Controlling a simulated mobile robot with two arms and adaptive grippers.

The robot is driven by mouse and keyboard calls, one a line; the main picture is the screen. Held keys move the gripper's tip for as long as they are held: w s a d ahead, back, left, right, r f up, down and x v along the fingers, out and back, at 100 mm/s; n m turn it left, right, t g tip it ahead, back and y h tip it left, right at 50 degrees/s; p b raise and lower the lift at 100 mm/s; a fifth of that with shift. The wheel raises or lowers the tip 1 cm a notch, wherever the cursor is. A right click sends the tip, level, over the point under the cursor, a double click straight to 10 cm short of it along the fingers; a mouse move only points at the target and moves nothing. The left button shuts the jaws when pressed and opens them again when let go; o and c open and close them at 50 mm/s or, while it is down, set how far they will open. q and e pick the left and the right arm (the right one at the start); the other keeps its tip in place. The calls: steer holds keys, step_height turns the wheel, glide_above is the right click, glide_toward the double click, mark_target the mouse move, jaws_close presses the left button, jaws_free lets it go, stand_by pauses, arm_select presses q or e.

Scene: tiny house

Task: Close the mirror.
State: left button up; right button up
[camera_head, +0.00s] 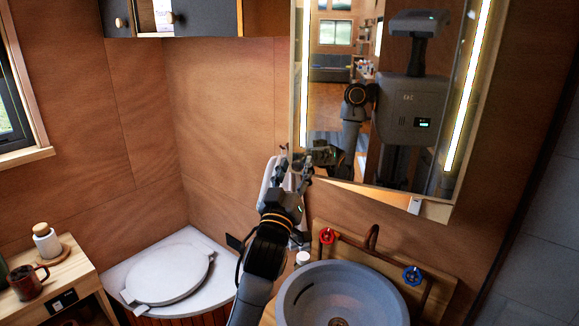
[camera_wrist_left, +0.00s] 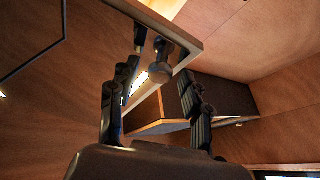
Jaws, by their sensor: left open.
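The mirror (camera_head: 340,95) hangs on the wood wall at the upper right of the head view, with a lit strip down each side. A bright wedge shows along its bottom edge, so it looks slightly ajar. My left gripper (camera_head: 296,160) is at its lower left corner; I cannot tell there whether they touch. My right gripper is not in view.
A grey round basin (camera_head: 300,300) with a red tap handle (camera_head: 327,236) and a blue one (camera_head: 412,275) lies below the mirror. A white toilet lid (camera_head: 170,272) is at the left. A dark wall cabinet (camera_head: 205,18) hangs at the upper left.

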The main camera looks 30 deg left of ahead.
arm_select(q)
steer(key=shift+s, duration=0.15)
steer(key=c, duration=0.4)
jaws_close()
steer(key=w+a+m+h+b, duration=0.1)
steer(key=w+a+h, duration=0.1)
steer(key=w, duration=0.7)
steer(key=shift+w+r+t+b, duration=0.3)
steer(key=shift+b, duration=0.05)
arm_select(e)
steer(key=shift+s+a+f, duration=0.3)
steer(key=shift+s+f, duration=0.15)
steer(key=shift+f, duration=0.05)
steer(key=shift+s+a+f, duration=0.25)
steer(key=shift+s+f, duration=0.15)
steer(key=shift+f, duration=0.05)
